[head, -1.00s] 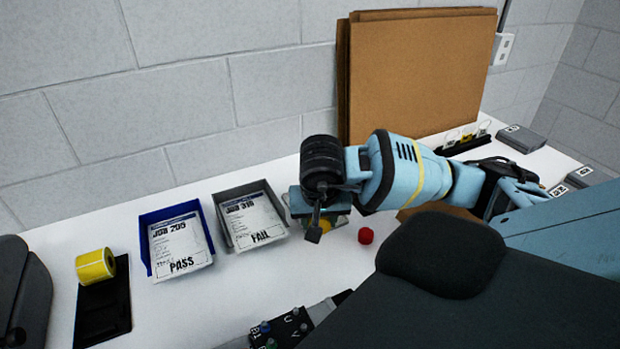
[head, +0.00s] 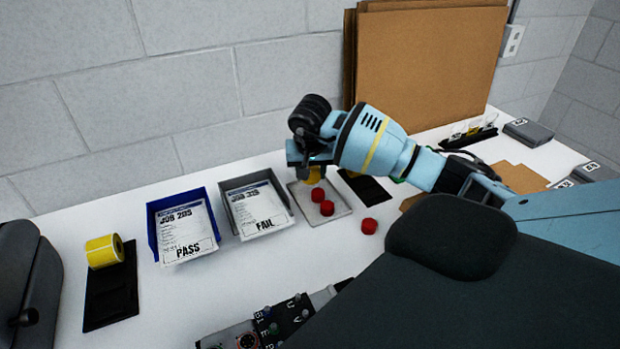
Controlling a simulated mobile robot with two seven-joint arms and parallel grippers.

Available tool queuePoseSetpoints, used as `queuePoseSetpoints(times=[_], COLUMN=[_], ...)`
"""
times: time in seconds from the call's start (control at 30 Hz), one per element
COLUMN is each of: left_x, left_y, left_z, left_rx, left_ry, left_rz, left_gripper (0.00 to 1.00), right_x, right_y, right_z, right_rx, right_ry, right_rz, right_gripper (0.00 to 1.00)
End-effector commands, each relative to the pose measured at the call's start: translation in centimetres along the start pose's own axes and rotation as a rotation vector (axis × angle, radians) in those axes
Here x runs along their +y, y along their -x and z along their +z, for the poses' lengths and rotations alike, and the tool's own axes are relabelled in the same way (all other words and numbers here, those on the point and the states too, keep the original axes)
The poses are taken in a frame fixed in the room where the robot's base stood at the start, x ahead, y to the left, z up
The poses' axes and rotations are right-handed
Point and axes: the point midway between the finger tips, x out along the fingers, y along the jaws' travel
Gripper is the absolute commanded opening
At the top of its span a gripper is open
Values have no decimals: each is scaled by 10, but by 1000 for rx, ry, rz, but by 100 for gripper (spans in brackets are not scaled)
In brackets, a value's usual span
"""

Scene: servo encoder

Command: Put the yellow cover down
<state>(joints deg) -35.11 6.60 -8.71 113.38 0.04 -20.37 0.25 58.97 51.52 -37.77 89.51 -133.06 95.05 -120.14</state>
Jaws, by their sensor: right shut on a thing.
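My right gripper (head: 313,166) is shut on the yellow cover (head: 314,175). Only a small part of the cover shows below the gripper. It appears over the back part of a small, shallow grey tray (head: 301,200). I cannot tell whether the cover touches the tray or hangs just above it. My left gripper is not in view.
Two red caps (head: 327,208) are at the tray, and another red cap (head: 369,226) lies on the white table to its right. A blue PASS bin (head: 154,236) and a grey FAIL bin (head: 229,214) stand left. A black pad (head: 371,189) lies behind right.

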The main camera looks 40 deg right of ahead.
Motion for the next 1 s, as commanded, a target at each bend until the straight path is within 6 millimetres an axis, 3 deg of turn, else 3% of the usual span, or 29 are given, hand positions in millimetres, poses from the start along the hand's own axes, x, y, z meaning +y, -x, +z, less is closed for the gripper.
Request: queuePoseSetpoints(times=[0.43,0.7,1.0], left_x=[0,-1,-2], left_y=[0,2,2], left_z=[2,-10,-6], left_rx=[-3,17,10], left_ry=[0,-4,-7], left_rz=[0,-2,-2], left_gripper=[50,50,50], right_x=[-2,-3,-3], right_y=[-6,-38,-41], right_z=[-14,-4,-3], right_rx=[-2,-1,-1], right_ry=[0,1,1], right_rz=[0,-1,2], right_gripper=[21,21,21])
